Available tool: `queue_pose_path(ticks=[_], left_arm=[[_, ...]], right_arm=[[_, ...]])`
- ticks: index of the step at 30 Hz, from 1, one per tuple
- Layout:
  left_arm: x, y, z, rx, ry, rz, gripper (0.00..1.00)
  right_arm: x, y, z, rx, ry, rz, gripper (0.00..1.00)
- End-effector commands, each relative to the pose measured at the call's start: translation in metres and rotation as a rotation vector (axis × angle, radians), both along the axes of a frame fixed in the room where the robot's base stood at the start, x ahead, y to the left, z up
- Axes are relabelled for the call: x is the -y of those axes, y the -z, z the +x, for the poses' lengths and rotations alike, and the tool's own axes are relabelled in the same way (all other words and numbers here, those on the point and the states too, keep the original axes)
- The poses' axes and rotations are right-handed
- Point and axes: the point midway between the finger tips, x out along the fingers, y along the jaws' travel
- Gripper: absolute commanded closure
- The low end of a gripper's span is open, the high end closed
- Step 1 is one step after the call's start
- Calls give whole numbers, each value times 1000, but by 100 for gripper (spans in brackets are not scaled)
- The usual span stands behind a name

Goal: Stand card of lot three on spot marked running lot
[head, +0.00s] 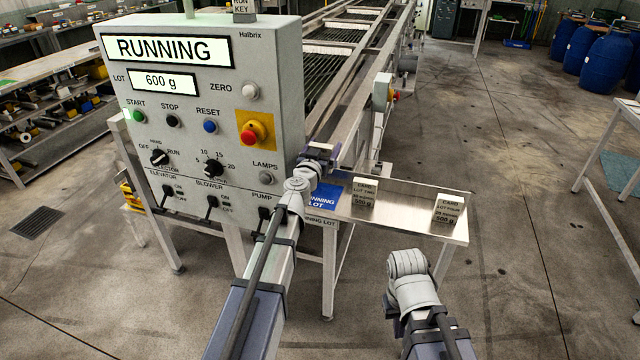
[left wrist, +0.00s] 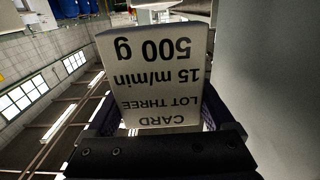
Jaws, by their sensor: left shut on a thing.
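My left gripper (head: 322,152) is shut on the card of lot three (left wrist: 155,75). In the left wrist view the card is a pale block reading "CARD LOT THREE 15 m/min 500 g", upside down in the picture. In the head view the card is not clearly visible at the gripper. The gripper is beside the control box, over the back left of the steel shelf. The blue spot marked running lot (head: 324,198) lies at the shelf's left end, bare and partly covered by my left arm. My right arm shows at the lower right, but its fingers do not.
On the steel shelf (head: 405,213) stand a second card (head: 364,193) and the card of lot four (head: 448,208). The control box (head: 210,70) shows RUNNING and 600 g and stands close left of my gripper. The conveyor frame runs behind.

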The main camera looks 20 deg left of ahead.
Motion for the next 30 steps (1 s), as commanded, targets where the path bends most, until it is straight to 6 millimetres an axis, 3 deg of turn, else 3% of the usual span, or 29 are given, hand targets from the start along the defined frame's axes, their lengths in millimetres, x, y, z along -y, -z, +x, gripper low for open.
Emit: queue_pose_path(ticks=[1, 9, 17, 27, 30], left_arm=[[0, 12, 0, 0, 0, 0, 71], [0, 53, 0, 0, 0, 0, 71], [0, 55, 0, 0, 0, 0, 71], [0, 92, 0, 0, 0, 0, 71], [0, 93, 0, 0, 0, 0, 71]], right_arm=[[0, 12, 0, 0, 0, 0, 100], [0, 53, 0, 0, 0, 0, 100], [0, 55, 0, 0, -1, 0, 100], [0, 92, 0, 0, -1, 0, 100], [0, 94, 0, 0, -1, 0, 100]])
